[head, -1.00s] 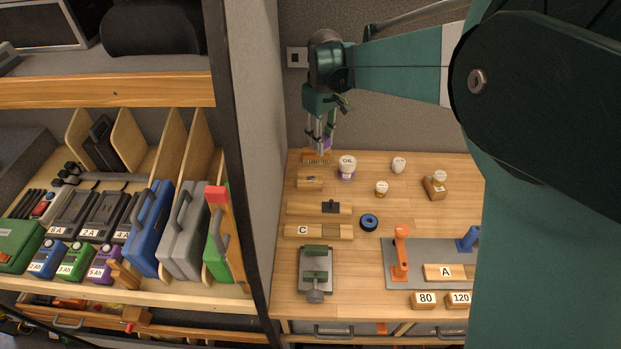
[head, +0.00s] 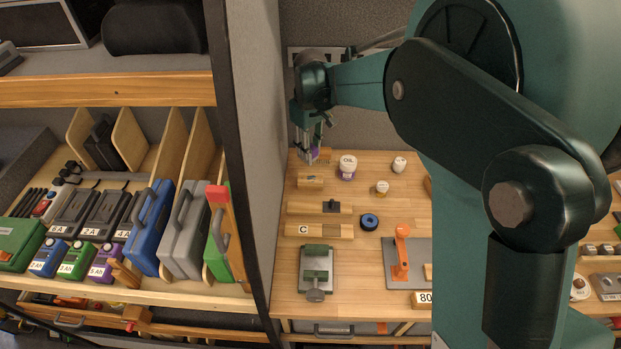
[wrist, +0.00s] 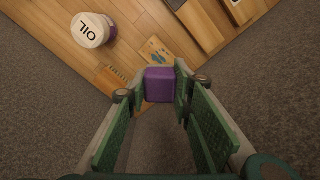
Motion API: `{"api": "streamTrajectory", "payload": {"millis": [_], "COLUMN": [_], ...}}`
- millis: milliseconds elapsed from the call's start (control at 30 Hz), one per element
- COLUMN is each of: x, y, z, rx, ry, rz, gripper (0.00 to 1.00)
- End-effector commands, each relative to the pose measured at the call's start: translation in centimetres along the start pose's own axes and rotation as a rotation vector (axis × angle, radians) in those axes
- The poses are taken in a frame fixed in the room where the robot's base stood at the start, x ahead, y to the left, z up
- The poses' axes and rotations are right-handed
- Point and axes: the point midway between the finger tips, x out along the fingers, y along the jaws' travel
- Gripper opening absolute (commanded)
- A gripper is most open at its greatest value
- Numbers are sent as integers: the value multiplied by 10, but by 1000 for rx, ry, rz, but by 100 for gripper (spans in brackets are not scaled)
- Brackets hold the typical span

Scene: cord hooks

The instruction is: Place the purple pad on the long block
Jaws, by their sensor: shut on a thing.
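In the wrist view a purple pad (wrist: 159,85) is between the fingertips of my gripper (wrist: 161,88), which is shut on it. In the head view my gripper (head: 309,154) is at the back left corner of the bench, by the wall, and the pad is mostly hidden by the fingers. Two long wooden blocks lie nearer the front: one with a dark piece on it (head: 302,208) and one marked C (head: 290,230). I cannot tell which is the long block of the task. Both are well apart from my gripper.
A small wooden block (head: 310,182) lies just in front of my gripper. An OIL bottle (head: 348,166) stands to its right, with a small white-topped jar (head: 382,187) beyond. A blue ring (head: 369,221), a green vise (head: 316,268) and an orange clamp (head: 402,250) are farther forward.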

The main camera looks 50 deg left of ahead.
Motion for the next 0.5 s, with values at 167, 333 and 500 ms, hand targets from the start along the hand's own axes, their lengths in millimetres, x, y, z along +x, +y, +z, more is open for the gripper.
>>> {"api": "streamTrajectory", "payload": {"millis": [167,333,500], "x": [8,28,51], "y": [0,0,0], "z": [0,0,0], "rx": [0,0,0], "ry": [0,0,0], "rz": [0,0,0], "gripper": [12,12,12]}}
